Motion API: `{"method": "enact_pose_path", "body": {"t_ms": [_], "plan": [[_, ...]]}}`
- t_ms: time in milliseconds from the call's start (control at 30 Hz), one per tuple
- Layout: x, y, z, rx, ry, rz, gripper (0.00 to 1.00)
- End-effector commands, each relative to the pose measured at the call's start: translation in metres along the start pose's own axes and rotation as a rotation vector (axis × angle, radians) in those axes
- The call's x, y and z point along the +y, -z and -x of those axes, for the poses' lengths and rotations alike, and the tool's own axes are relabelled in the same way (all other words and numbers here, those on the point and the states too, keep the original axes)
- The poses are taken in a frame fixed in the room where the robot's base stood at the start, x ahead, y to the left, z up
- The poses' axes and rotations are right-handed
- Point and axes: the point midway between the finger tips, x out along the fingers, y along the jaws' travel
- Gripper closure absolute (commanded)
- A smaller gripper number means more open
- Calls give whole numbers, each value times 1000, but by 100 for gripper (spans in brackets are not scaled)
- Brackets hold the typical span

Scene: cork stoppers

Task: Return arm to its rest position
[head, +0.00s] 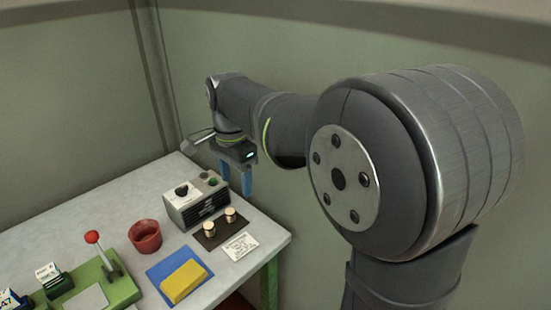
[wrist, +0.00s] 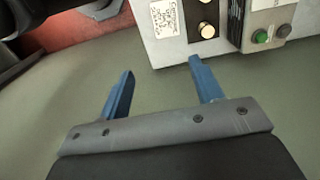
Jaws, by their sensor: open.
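My gripper (head: 236,183) has two blue fingers and points down beyond the table's far right edge in the head view. In the wrist view my gripper (wrist: 160,88) is open and empty, its fingers wide apart. Two cork stoppers stand on a dark mat (head: 207,243): the left one (head: 209,229) and the right one (head: 231,215). In the wrist view light round tops (wrist: 206,31) show on a dark patch beyond the fingers. My gripper is apart from them.
A grey box with knobs (head: 196,200) stands near the gripper. A red cup (head: 145,236), a yellow block (head: 184,281) on a blue mat (head: 158,272), a white label card (head: 239,246) and a green device with a red-knobbed lever (head: 100,284) occupy the table (head: 283,238). Green-grey walls surround it.

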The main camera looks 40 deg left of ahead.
Motion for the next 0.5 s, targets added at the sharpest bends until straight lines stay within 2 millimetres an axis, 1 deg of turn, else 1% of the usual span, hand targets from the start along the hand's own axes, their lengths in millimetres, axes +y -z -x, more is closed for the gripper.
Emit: {"method": "enact_pose_path", "body": {"t_ms": [333,500], "plan": [[-2,0,0,0,4,14,40],[-10,-2,2,3,24,96,40]]}}
